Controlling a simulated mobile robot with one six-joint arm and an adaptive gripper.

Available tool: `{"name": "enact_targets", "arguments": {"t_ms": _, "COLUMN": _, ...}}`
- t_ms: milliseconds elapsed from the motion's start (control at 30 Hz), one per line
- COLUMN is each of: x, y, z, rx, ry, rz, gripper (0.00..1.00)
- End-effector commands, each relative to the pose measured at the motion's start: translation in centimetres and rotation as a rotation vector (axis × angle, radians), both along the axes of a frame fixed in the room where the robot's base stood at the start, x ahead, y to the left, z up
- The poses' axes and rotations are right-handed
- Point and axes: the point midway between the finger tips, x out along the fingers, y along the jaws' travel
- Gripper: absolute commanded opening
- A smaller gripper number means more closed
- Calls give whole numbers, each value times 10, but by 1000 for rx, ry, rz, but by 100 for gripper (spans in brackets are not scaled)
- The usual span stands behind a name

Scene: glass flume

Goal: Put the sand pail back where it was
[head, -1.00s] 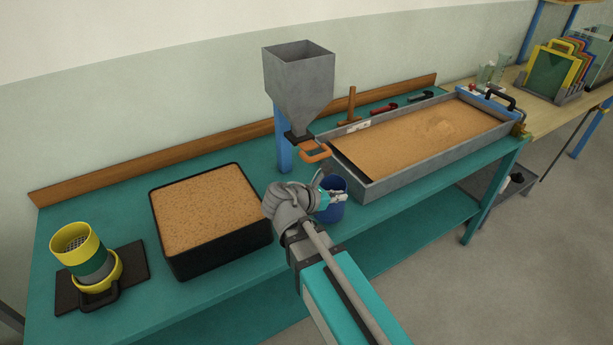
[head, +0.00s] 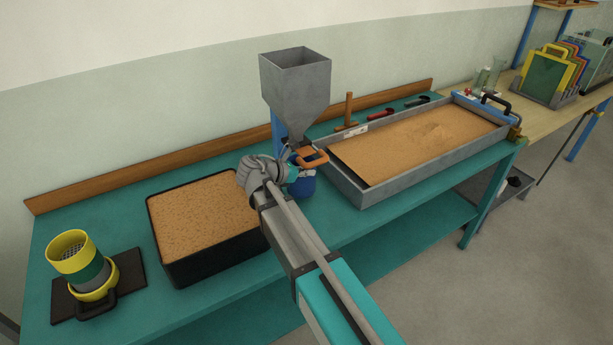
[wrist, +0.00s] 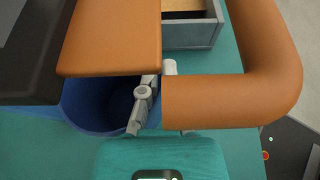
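The sand pail is a dark blue bucket (head: 303,188), upright under the grey hopper's outlet in the head view. My gripper (head: 294,173) is at its upper left side and appears shut on its rim. In the wrist view the pail's open mouth (wrist: 95,105) shows partly, dark inside, with my gripper's fingers (wrist: 145,104) at its edge. The orange handle of the hopper gate hides much of the pail there. Whether the pail's base touches the bench is hard to tell.
The grey hopper (head: 296,88) stands over the pail, its orange handle (head: 314,160) close to my gripper. A black sand-filled tub (head: 215,255) is at left, a long sand tray (head: 378,194) at right. Yellow-green sieves (head: 73,252) stand far left.

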Motion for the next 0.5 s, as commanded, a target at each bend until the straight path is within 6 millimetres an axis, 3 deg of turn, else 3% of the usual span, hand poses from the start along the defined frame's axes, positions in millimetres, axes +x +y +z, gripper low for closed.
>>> {"name": "enact_targets", "arguments": {"t_ms": 133, "x": 11, "y": 8, "z": 0, "rx": -1, "ry": -1, "rz": 0, "gripper": 0}}
{"name": "enact_targets", "arguments": {"t_ms": 500, "x": 12, "y": 9, "z": 0, "rx": -1, "ry": -1, "rz": 1, "gripper": 0}}
